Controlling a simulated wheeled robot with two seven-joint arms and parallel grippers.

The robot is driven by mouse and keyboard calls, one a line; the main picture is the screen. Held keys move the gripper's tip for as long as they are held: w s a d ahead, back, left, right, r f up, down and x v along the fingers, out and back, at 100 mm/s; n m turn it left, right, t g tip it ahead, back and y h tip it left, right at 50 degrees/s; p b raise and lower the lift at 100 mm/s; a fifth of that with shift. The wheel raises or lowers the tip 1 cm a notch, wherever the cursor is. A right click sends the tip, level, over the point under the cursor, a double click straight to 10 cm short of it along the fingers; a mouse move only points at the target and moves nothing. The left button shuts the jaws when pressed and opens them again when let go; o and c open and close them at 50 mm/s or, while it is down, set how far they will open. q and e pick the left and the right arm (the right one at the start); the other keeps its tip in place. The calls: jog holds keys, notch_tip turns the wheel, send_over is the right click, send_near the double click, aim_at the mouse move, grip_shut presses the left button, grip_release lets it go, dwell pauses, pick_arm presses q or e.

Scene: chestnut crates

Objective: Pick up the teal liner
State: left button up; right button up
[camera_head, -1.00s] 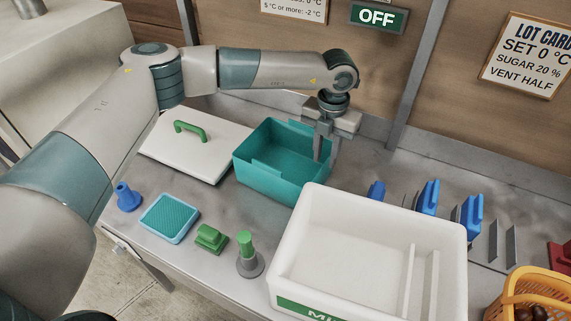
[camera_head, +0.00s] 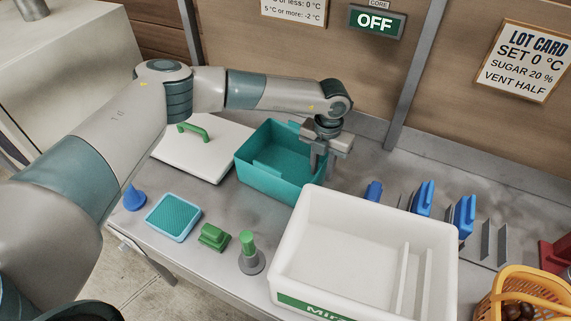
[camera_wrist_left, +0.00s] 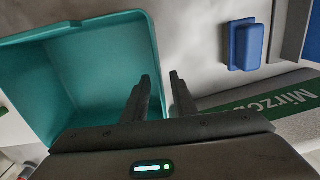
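The teal liner (camera_head: 262,181) is an open box on the steel bench, in the middle of the head view. It fills the left of the left wrist view (camera_wrist_left: 75,75). My left gripper (camera_head: 320,172) is at the liner's right wall, pointing down. In the left wrist view the fingers (camera_wrist_left: 160,78) are apart, one on the liner's inner side and one outside, with the wall's rim between them. I see no clear contact with the wall. My right gripper is not in view.
A white crate (camera_head: 288,238) stands close in front and right of the liner. A white lid with a green handle (camera_head: 208,158) lies to its left. Blue blocks (camera_head: 423,197) stand at the right; an orange basket (camera_head: 492,296) is farther right. A blue tray (camera_head: 173,217) is in front.

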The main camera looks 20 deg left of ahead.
pick_arm(q)
grip_shut()
jog(key=shift+r, duration=0.2)
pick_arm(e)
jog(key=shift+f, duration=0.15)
